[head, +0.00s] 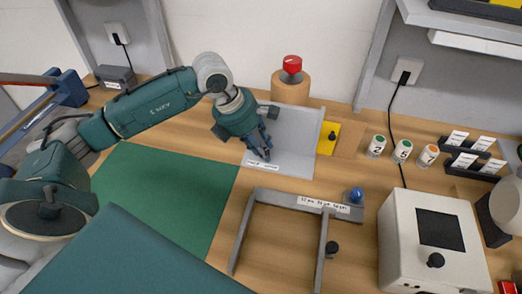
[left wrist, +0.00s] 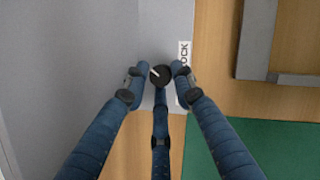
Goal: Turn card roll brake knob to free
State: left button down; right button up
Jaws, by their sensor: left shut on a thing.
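The brake knob (left wrist: 160,75) is a small black round knob with a white pointer line, seen in the left wrist view. The line points up and left in that view. A white label (left wrist: 184,54) beside it ends in "OCK"; a finger covers the rest. My left gripper (left wrist: 160,84) has its three blue fingers closed around the knob. In the head view my left gripper (head: 262,150) reaches down to the front of a grey metal bracket (head: 297,150), just above the label strip, and hides the knob. My right gripper is not in view.
A brown cylinder with a red knob (head: 292,65) stands behind the bracket. A yellow plate (head: 328,138) is to its right. A grey frame (head: 240,232) with a blue knob (head: 355,195) stands in front. Numbered jars (head: 402,150) and a white box (head: 432,240) are right. The green mat (head: 165,200) is clear.

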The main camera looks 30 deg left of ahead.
pick_arm(q)
jog(key=n+b, duration=0.1)
jog(key=n, duration=0.1)
jog(key=n+y+b, duration=0.1)
jog(key=shift+d+r+n+t, duration=0.15)
jog(key=shift+d+n+t, duration=0.25)
jog(key=shift+r+n+y+b, duration=0.1)
jog(key=shift+n+y+b, duration=0.2)
jog(key=shift+n+b, duration=0.4)
jog(key=shift+r+t, duration=0.1)
jog(key=shift+t, duration=0.2)
jog(key=c, duration=1.6)
grip_release()
jog(key=shift+w, duration=0.1)
jog(key=shift+o, duration=0.6)
jog(key=d+v, duration=0.1)
jog(key=v, duration=0.7)
jog(key=shift+a, duration=0.35)
